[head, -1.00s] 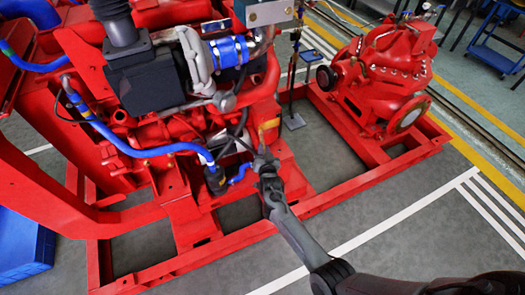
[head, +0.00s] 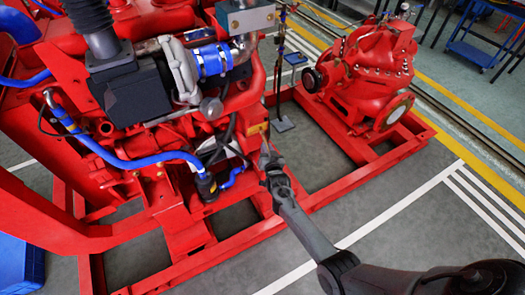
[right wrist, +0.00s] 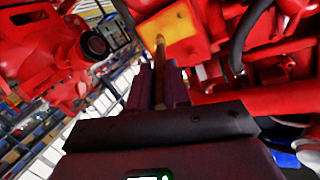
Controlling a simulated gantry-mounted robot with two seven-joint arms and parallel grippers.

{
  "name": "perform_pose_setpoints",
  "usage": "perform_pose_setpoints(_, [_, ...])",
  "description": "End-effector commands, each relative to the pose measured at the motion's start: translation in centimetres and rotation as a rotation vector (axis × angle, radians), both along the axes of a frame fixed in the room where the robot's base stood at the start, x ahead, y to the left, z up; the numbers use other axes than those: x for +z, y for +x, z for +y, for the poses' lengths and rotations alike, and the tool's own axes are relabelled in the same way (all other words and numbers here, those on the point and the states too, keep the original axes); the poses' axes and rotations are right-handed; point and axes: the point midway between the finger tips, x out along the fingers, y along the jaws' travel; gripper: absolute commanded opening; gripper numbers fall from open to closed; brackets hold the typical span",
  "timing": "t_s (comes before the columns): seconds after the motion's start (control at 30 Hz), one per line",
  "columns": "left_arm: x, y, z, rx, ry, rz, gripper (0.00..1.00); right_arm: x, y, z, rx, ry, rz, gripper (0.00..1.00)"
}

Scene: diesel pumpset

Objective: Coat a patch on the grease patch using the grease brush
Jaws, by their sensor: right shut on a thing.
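The grease patch is a yellow rectangle on the red engine's side. It shows in the right wrist view (right wrist: 170,30) and as a small yellow spot in the head view (head: 257,128). My right gripper (head: 267,157) is just below and beside it in the head view. In the right wrist view my right gripper (right wrist: 160,85) is shut on the grease brush (right wrist: 160,72), a thin brown stick pointing up at the patch. The brush's tip overlaps the patch's lower part; I cannot tell whether it touches. My left gripper is not in view.
The red engine (head: 130,150) with blue hoses stands on a red base frame (head: 225,248). A red pump (head: 365,75) is at the right of the frame. A dark hose (right wrist: 245,35) runs right of the patch. Grey floor lies clear at the front right.

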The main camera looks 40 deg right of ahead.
Motion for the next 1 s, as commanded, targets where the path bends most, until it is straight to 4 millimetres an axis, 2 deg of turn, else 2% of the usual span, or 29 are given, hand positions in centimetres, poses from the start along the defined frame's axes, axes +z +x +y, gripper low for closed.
perform_pose_setpoints(0.27, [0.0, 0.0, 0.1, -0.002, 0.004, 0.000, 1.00, 0.0, -0.2, -1.1, -0.001, 0.000, 0.000, 0.00])
perform_pose_setpoints(0.63, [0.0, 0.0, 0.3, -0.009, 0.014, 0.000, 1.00, 0.0, -0.6, -3.6, -0.001, -0.001, 0.000, 0.00])
perform_pose_setpoints(1.0, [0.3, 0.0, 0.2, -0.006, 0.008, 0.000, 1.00, 0.0, -0.6, -3.2, 0.000, 0.001, 0.000, 0.00])
